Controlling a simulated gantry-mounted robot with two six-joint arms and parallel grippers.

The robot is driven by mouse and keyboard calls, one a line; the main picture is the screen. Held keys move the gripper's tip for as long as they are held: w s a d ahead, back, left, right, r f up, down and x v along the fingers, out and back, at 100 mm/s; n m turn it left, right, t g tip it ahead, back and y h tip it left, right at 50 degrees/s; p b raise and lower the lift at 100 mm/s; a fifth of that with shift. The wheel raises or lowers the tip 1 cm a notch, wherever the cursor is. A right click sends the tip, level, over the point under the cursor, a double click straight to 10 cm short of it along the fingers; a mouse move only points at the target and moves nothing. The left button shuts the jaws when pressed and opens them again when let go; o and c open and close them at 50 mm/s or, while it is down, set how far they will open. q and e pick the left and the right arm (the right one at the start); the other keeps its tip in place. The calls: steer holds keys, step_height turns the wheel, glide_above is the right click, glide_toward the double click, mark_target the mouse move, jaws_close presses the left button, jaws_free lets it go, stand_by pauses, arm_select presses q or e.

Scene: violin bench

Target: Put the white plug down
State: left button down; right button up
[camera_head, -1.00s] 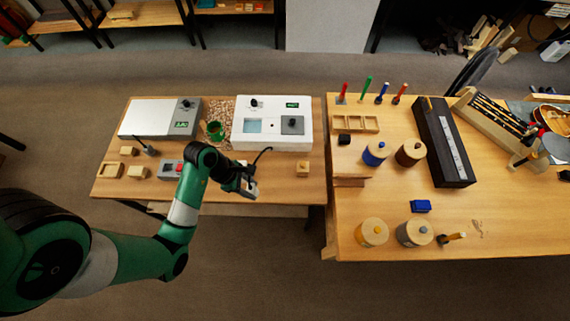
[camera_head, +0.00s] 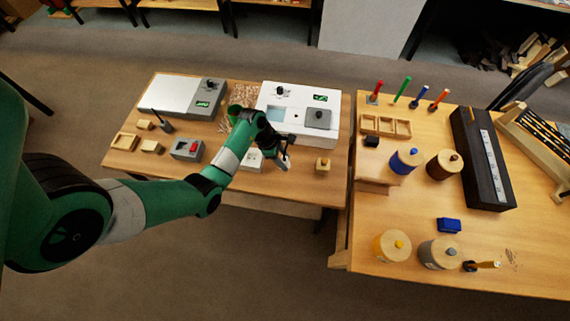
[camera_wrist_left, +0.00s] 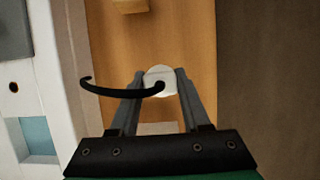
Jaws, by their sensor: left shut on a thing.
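My left gripper (camera_head: 283,163) is over the right part of the smaller left table, in front of the white machine. In the left wrist view, my left gripper (camera_wrist_left: 160,84) is shut on the white plug (camera_wrist_left: 161,77), a round white piece between the two fingertips. A black curved cord (camera_wrist_left: 112,92) runs from the plug to the left. The wooden table top shows beyond the plug; whether the plug touches it, I cannot tell. In the head view the plug is small and mostly hidden by the gripper. My right gripper is not in view.
The white machine (camera_head: 322,137) stands behind my gripper. A wooden block with a knob (camera_head: 322,166) is to its right. A small white box (camera_head: 252,161) and a grey box with a red switch (camera_head: 187,149) are to its left. Bare table lies between gripper and block.

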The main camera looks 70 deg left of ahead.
arm_select(q)
steer(key=shift+w+a+f, duration=0.1)
steer(key=shift+w+f, duration=0.05)
steer(key=shift+f, duration=0.1)
step_height(320, 180, down, 3)
steer(key=shift+w+a+r+b, duration=0.1)
steer(key=shift+w+b, duration=0.05)
steer(key=shift+b, duration=0.7)
steer(key=shift+f, duration=0.25)
steer(key=shift+f, duration=0.15)
steer(key=shift+c, duration=1.8)
jaws_free()
